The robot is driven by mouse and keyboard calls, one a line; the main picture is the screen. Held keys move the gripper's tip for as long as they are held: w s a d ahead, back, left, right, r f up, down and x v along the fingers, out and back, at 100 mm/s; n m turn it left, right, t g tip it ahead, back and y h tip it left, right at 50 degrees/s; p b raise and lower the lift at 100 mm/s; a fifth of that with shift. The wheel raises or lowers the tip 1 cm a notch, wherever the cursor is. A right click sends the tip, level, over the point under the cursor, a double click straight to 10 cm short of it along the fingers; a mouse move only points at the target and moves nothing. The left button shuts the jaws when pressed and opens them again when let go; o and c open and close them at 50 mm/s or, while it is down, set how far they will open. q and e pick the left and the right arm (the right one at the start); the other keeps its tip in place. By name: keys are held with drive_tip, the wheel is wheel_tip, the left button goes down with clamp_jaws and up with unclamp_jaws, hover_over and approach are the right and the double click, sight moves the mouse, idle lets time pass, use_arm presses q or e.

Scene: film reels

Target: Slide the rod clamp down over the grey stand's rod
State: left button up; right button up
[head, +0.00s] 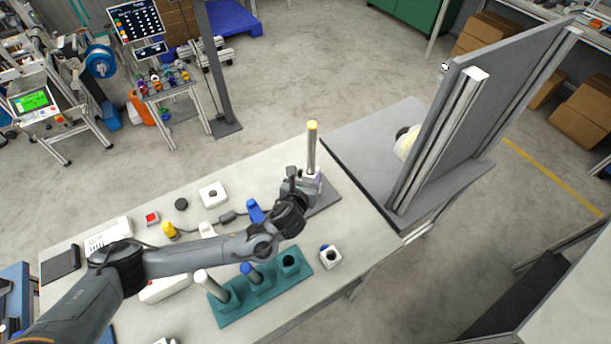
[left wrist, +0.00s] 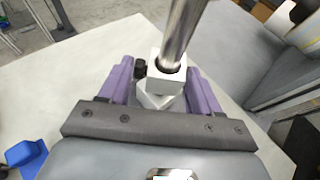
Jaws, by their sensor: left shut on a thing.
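The grey stand's rod (head: 312,150) stands upright, a shiny metal post with a yellow tip. Its dark grey base plate (head: 326,201) lies on the bench near the right end, partly behind my gripper. My left gripper (head: 308,182) is low on the rod, well under the yellow tip. In the left wrist view its purple fingers (left wrist: 161,70) are shut on the rod clamp (left wrist: 155,98), a pale block with a black knob (left wrist: 140,68). The rod (left wrist: 182,35) enters the clamp's dark hole, so the clamp is around it. The gap below the clamp is hidden.
A teal rack (head: 220,314) with posts stands at the bench's front. A small white box (head: 331,257), a blue piece (head: 255,211) and a white block (head: 213,194) lie nearby. A tall grey panel (head: 505,95) rises at the right.

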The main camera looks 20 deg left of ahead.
use_arm(q)
drive_tip(key=shift+f+b, duration=0.35)
drive_tip(key=shift+f, duration=0.6)
drive_tip(key=o, duration=1.2)
drive_tip(key=shift+o, duration=0.2)
drive_tip(key=shift+r, duration=0.15)
wheel_tip(320, 180, up, 30)
drive_tip(key=p, duration=1.6)
